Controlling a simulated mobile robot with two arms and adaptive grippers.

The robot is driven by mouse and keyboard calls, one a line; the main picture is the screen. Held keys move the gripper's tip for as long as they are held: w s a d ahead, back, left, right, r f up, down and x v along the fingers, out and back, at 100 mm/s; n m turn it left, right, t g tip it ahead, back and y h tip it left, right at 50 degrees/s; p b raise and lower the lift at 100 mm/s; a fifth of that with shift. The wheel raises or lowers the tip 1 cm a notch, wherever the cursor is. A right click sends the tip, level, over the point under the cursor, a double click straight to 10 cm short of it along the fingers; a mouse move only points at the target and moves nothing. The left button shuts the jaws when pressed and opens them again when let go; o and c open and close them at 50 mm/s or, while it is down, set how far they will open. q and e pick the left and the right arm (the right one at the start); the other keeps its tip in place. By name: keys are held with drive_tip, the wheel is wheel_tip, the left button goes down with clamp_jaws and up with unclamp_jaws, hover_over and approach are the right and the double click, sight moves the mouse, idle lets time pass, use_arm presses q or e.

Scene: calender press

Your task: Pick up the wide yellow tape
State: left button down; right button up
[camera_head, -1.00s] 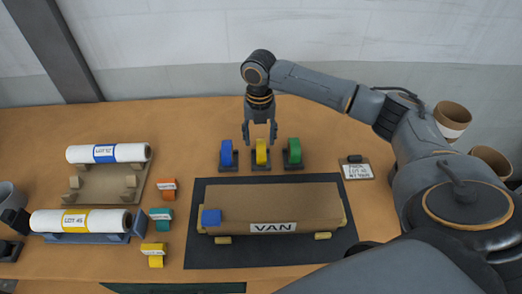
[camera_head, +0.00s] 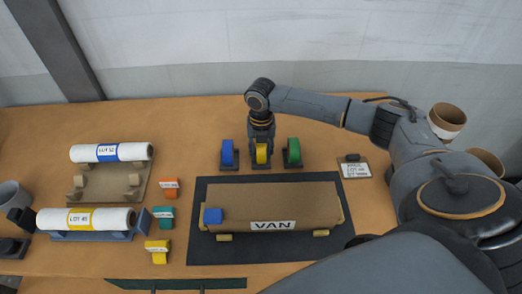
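The wide yellow tape (camera_head: 261,154) stands upright in a dark holder at the back of the table, between a blue tape (camera_head: 227,153) and a green tape (camera_head: 293,151). My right gripper (camera_head: 262,141) points down right at the yellow tape and overlaps its upper part. Its fingers are small and dark here, so I cannot tell whether they are closed on the tape. The tape still sits at its holder. My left gripper is not in view.
A brown VAN-labelled block (camera_head: 278,200) with a blue piece (camera_head: 213,216) lies on a dark mat (camera_head: 215,255) in front. White rolls (camera_head: 72,218) on cradles and small orange, teal and yellow items are at left. A tagged clipboard (camera_head: 354,168) lies at right.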

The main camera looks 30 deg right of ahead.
clamp_jaws()
drive_tip(key=shift+r, duration=0.15)
drive_tip(key=shift+r+b, duration=0.25)
drive_tip(key=shift+b, duration=0.1)
wheel_tip(320, 180, up, 2)
drive_tip(key=shift+w+r+b, duration=0.1)
drive_tip(key=shift+r+b, duration=0.05)
drive_tip(key=shift+b, duration=0.45)
drive_tip(key=s+a+r+b, duration=0.2)
drive_tip(key=s+a+r, duration=0.5)
drive_tip(key=a+r, duration=0.3)
drive_tip(key=shift+a+b, duration=0.35)
drive_tip(key=shift+a, duration=0.75)
